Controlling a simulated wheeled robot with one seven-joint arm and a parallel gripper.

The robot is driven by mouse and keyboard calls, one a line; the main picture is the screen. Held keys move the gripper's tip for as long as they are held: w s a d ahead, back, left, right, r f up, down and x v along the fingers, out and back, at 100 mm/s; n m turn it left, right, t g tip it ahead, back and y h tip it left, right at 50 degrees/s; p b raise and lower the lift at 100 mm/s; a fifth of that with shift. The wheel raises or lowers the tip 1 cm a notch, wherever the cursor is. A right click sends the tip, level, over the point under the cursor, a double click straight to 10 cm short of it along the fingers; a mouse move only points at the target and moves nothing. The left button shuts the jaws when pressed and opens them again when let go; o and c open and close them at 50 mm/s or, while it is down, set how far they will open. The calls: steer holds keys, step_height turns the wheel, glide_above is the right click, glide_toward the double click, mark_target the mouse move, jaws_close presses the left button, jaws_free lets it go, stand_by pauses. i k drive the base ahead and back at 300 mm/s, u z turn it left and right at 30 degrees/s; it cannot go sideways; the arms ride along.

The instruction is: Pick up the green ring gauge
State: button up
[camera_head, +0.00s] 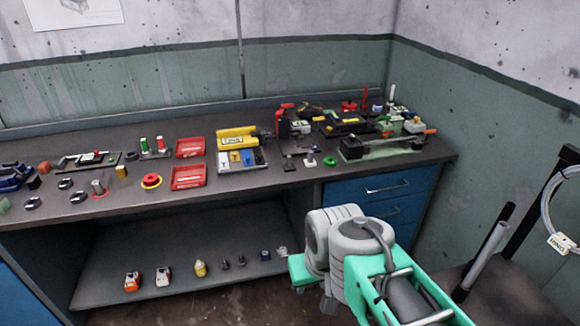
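A small green ring (330,161), which looks like the ring gauge, lies flat near the front edge of the long dark workbench (250,183), right of its middle. It is just right of a small post on a dark base (310,160). Nothing covers it. My grey and teal arm is low in front of the bench at the lower right, apart from the ring. I cannot make out my gripper's fingers in this view.
Clamps and fixtures (385,145) crowd the bench behind and right of the ring. A yellow case (238,137), red trays (188,177) and a red-yellow ring (151,181) stand to the left. Blue drawers (375,190) are below. The lower shelf (190,245) holds several small items.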

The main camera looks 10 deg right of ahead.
mark_target(330, 162)
steer(key=z, duration=0.2)
steer(key=i, duration=1.35)
steer(key=u, duration=1)
steer(key=i, duration=0.5)
steer(key=u, duration=0.55)
